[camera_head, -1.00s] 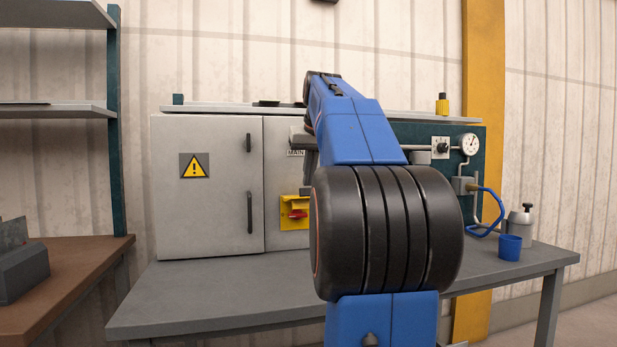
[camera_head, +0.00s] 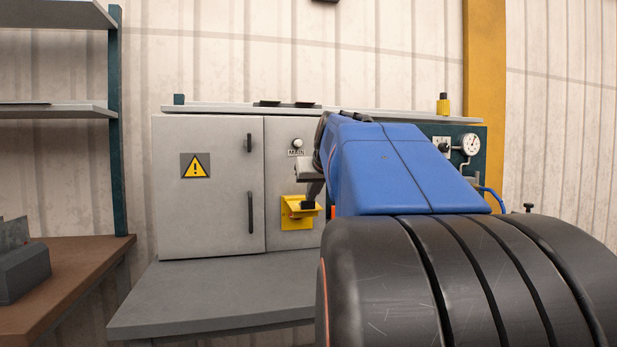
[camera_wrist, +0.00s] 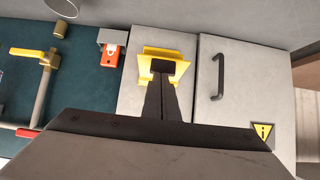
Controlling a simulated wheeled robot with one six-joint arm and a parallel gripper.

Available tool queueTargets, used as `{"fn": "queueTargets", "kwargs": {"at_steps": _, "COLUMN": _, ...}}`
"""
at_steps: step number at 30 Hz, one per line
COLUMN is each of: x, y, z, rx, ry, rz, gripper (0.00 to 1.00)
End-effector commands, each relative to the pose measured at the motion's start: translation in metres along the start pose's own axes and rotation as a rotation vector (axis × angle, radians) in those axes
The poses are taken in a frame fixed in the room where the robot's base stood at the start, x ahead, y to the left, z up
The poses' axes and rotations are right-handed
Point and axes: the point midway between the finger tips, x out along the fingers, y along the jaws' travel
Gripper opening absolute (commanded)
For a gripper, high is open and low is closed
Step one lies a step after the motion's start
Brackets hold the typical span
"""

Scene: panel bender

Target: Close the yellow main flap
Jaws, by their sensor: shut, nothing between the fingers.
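The yellow main flap (camera_head: 293,208) is on the grey cabinet front under the MAIN label. It stands tilted out from its yellow backing plate (camera_head: 297,225) and hides the red switch. My gripper (camera_head: 309,204) is shut and empty, with its dark fingertips at the flap's right part. In the wrist view the shut fingertips (camera_wrist: 162,67) lie over the middle of the yellow flap (camera_wrist: 180,70), with yellow showing on both sides. The fingertips look to be at or against the flap; exact contact cannot be told.
The cabinet door (camera_head: 210,215) with dark handles is left of the flap. A white round button (camera_head: 297,142) sits above the label. The grey bench (camera_head: 215,290) lies below. An orange-red device (camera_wrist: 110,55) is beside the flap in the wrist view. My arm hides the bench's right side.

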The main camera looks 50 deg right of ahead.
Motion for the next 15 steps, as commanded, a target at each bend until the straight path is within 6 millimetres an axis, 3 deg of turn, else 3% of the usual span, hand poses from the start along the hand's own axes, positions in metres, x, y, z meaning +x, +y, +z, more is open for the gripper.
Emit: {"fn": "queueTargets", "kwargs": {"at_steps": 15, "x": 0.015, "y": 0.000, "z": 0.032, "rx": 0.002, "ry": 0.255, "rz": 0.001, "gripper": 0.00}}
